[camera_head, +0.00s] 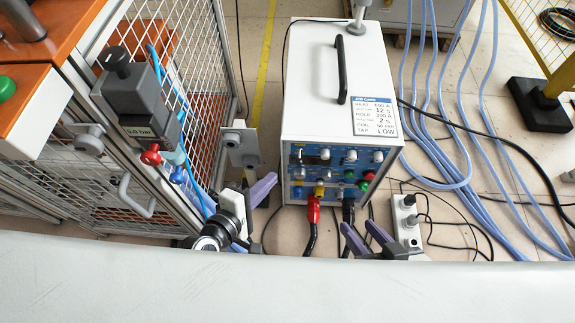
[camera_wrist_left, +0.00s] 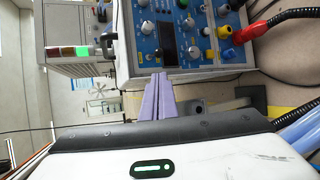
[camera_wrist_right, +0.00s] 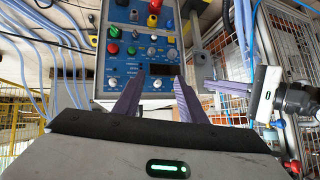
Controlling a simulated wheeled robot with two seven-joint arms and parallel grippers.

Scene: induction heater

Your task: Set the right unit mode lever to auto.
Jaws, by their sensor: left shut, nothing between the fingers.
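A white heater unit (camera_head: 325,90) stands on the floor with a blue front panel (camera_head: 325,175) of knobs, buttons and a dark display. The panel also shows in the left wrist view (camera_wrist_left: 172,22) and right wrist view (camera_wrist_right: 138,42). I cannot tell which small control is the mode lever. My left gripper (camera_head: 263,188) is shut and empty, left of the panel; its fingers (camera_wrist_left: 160,76) lie together, appearing just below the panel edge in the left wrist view. My right gripper (camera_head: 357,230) is in front of the panel; its fingers (camera_wrist_right: 158,79) are apart and empty.
Red plug and cable (camera_head: 313,212) leave the panel's lower front. A wire-mesh fence (camera_head: 205,60) with a pressure unit (camera_head: 140,100) stands left. A pale ledge (camera_head: 290,285) crosses the foreground.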

